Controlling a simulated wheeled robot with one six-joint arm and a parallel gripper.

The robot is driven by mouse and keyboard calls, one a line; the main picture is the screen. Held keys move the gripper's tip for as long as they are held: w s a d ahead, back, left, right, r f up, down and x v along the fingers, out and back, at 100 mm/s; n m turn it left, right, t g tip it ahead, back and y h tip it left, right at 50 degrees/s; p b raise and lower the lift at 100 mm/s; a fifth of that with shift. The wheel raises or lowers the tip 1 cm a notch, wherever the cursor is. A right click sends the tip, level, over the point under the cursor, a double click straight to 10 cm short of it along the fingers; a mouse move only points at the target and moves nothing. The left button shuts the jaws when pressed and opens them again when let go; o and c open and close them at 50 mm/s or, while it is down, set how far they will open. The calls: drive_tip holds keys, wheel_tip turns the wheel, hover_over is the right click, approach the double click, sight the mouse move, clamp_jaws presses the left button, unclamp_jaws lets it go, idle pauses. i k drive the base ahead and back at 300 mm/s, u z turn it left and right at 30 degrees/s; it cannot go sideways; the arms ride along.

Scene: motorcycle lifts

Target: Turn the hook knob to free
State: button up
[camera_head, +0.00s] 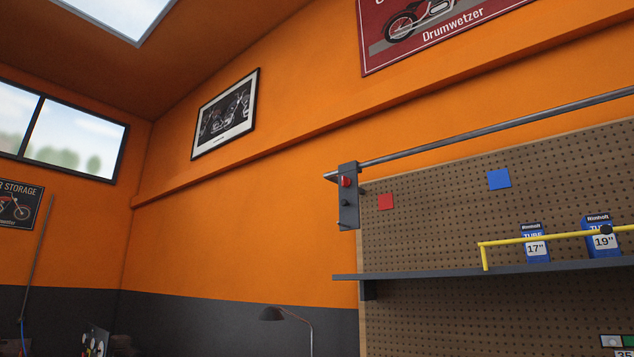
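A dark bracket plate (350,218) hangs at the left end of a grey rail (480,132), beside the pegboard's upper left edge. It carries a red round knob or button (347,182) and a smaller dark knob (347,202) below it. A yellow bar (545,238) with a downturned left end crosses in front of the shelf and has a dark round knob (606,230) near its right. I cannot tell which of these is the hook knob, or its setting. My gripper is not in view.
A grey shelf (440,275) on the pegboard (430,215) holds blue tube boxes (535,245). Red (386,202) and blue (499,179) squares are on the board. A lamp (272,314) stands low at centre. The space left of the pegboard looks open.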

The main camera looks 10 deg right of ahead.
sight(346, 181)
drive_tip(key=u, duration=0.55)
drive_tip(key=i, duration=0.8)
drive_tip(key=u, duration=0.6)
drive_tip(key=i, duration=0.8)
drive_tip(key=z, duration=0.2)
